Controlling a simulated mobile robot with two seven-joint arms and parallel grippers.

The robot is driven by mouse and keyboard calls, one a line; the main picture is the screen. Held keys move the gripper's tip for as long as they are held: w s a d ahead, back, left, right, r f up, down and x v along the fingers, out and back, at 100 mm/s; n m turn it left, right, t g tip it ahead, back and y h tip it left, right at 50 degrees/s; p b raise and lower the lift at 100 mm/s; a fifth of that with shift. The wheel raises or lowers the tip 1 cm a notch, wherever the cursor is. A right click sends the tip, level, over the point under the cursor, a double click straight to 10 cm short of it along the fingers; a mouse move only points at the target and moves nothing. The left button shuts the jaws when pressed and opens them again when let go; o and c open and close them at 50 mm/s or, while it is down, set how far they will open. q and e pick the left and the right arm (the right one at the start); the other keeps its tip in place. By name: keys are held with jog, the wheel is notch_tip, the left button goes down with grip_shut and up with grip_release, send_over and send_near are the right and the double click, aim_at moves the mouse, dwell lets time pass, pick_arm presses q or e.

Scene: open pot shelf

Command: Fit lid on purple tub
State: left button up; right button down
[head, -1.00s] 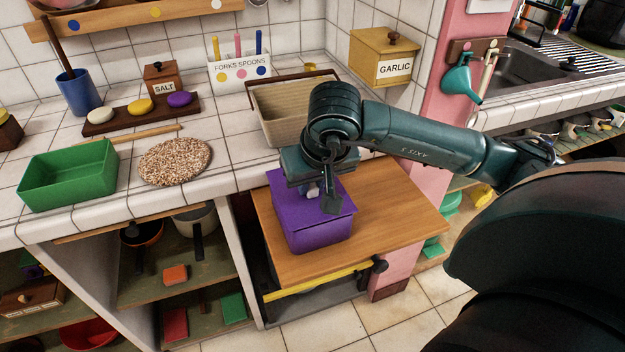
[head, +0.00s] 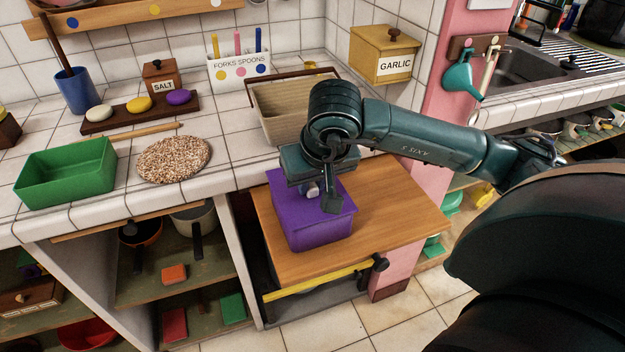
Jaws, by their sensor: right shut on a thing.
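The purple tub (head: 317,233) stands on a wooden board that juts out from the counter. A purple lid (head: 340,196) lies over the top of the tub and looks level; my gripper hides part of it, so I cannot tell whether it is fully seated. My right gripper (head: 315,190) points down over the lid and is shut on its knob, which is mostly hidden between the fingers. My left gripper is not in view.
The wooden board (head: 405,205) has free room right of the tub. Behind it on the tiled counter stands a beige basket (head: 285,110). A green tub (head: 65,175) and a speckled round mat (head: 173,160) are at left. A garlic box (head: 385,55) stands behind.

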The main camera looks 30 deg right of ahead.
dwell(0.3)
jog(key=c, duration=1.2)
grip_release()
jog(key=shift+r, duration=0.25)
jog(key=p+v, duration=0.1)
jog(key=v, duration=1.1)
jog(key=shift+s+r, duration=0.2)
jog(key=shift+s, duration=0.1)
jog(key=shift+a, duration=0.1)
